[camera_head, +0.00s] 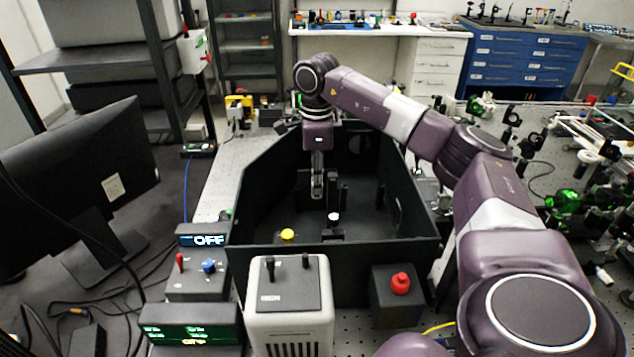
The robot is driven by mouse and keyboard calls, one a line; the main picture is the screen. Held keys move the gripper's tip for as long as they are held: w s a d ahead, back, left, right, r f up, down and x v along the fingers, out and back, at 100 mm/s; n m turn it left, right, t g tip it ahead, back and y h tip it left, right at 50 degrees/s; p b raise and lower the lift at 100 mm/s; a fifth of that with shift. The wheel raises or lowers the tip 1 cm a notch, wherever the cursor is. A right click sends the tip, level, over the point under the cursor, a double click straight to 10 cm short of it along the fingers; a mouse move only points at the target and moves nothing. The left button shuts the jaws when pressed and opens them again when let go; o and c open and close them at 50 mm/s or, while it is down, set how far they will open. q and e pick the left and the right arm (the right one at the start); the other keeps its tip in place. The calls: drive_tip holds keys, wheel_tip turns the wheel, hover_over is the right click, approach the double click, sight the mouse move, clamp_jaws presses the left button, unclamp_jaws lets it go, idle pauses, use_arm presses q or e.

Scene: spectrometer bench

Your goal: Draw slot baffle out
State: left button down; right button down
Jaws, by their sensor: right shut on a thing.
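My right gripper (317,193) points down inside the black open-topped enclosure (268,258). Its fingers are closed at the slot baffle (332,190), a thin dark upright plate near the middle of the enclosure. The baffle is dark against the dark interior, so its lower edge and its slot cannot be made out. My right arm reaches in from the right and arches over the enclosure's back right side. My left gripper is not in view.
A yellow knob (288,235) and a white-topped post (333,217) stand inside the enclosure near its front wall. Optics crowd the right. A monitor (80,185) stands left.

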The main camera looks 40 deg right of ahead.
drive_tip(key=shift+r, duration=0.1)
drive_tip(key=shift+r+p, duration=1.95)
drive_tip(key=shift+r+p, duration=1.9)
drive_tip(key=shift+r, duration=0.1)
drive_tip(key=shift+r+p, duration=0.6)
drive_tip(key=shift+p, duration=0.05)
